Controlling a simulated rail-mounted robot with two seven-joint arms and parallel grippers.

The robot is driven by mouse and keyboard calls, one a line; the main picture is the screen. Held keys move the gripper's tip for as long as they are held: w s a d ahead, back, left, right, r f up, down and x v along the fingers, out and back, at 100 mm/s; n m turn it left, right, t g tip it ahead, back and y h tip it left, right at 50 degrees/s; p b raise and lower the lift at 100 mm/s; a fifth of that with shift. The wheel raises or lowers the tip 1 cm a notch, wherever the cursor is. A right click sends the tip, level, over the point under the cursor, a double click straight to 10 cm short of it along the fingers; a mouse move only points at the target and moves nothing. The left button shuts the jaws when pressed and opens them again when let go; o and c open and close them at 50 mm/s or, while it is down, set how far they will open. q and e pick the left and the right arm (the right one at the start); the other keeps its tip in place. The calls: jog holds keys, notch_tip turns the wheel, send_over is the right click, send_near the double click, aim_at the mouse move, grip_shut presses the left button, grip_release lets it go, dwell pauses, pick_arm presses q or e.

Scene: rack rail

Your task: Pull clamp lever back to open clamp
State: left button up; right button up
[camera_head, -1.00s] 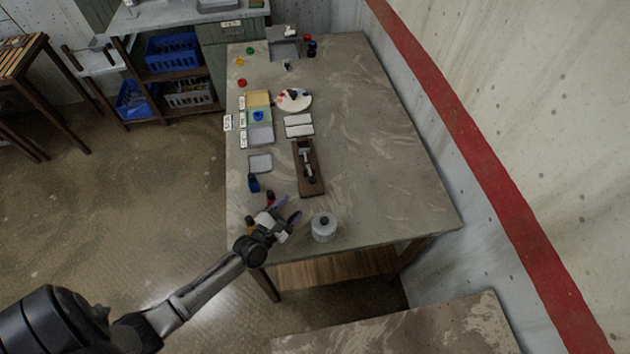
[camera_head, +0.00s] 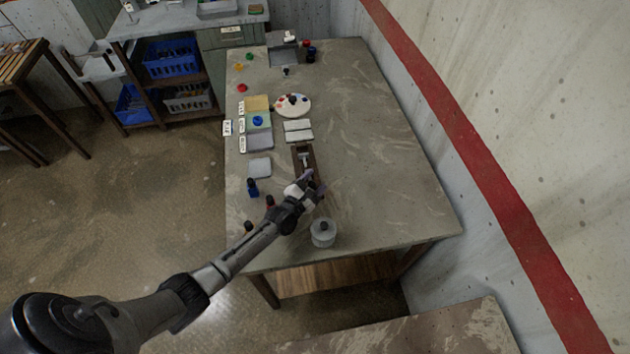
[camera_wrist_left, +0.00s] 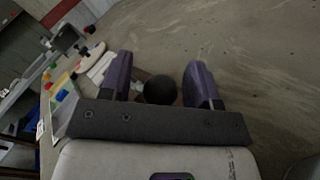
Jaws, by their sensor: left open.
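The clamp (camera_head: 305,158) sits on a dark brown wooden board (camera_head: 297,166) on the table; my left gripper hides its near part in the head view. My left gripper (camera_head: 311,183) is over the near end of the board. In the left wrist view the purple fingers of this gripper (camera_wrist_left: 161,78) are spread apart. A round black knob (camera_wrist_left: 160,90), seemingly the end of the clamp lever, shows between them, with space on both sides. Whether either finger touches it cannot be told. My right gripper is not in view.
A grey lidded pot (camera_head: 322,233) stands close by, near the table's front edge. Small bottles (camera_head: 252,187) stand to the left. The table's right side is clear.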

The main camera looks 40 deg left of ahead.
pick_arm(q)
jog(key=shift+w, duration=0.25)
grip_shut()
dwell(0.5)
